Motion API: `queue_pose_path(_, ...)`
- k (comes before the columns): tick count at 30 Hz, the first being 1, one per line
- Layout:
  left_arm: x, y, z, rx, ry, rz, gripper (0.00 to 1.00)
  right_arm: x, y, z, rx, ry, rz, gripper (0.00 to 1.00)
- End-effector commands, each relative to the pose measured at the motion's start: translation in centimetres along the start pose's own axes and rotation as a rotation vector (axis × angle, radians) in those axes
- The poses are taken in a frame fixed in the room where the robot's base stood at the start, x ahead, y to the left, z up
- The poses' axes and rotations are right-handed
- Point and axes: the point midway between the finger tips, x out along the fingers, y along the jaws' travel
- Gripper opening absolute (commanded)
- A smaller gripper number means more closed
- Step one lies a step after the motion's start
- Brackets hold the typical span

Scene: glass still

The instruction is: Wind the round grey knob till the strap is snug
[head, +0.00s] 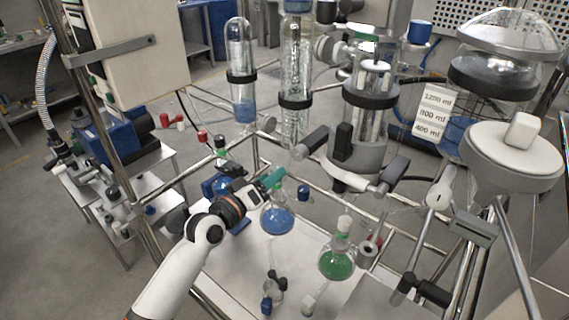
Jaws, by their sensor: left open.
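A small round grey knob (268,124) shows on the frame, right of the blue-liquid tube; I cannot tell for sure that it is the strap's knob. Black straps wrap the glass: one on the left tube (242,76), one on the coiled condenser (295,102) and one on the wide vessel (370,95). How tight they are cannot be seen. My left gripper (264,188) is open, below that knob and apart from it. It is close to the teal clip at the neck of the blue-liquid flask (278,220); contact is unclear. My right gripper is not in view.
A green-liquid flask (337,263) is right of the blue one, above a white tabletop (235,262). Metal rails (385,235) cross around the glassware. A large white round part (502,158) stands at right. A side table (120,205) with blue equipment is at left.

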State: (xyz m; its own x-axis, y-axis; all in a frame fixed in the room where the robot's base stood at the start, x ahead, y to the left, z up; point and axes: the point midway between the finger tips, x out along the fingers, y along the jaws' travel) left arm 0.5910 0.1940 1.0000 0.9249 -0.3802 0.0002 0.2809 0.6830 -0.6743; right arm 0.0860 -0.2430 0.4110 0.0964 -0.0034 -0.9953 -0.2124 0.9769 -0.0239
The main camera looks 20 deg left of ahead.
Motion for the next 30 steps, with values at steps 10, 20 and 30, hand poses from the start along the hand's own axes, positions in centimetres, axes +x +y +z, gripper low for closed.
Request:
queue_pose_path(10,6.2,-0.2,0.1,-0.002,-0.001,-0.001,0.57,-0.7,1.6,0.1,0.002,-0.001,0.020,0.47)
queue_pose_path(20,10.9,-0.1,0.0,-0.001,-0.002,-0.001,0.57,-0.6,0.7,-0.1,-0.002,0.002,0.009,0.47)
queue_pose_path(30,11.5,-0.1,0.0,0.000,-0.001,0.000,0.57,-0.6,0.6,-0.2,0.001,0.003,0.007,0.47)
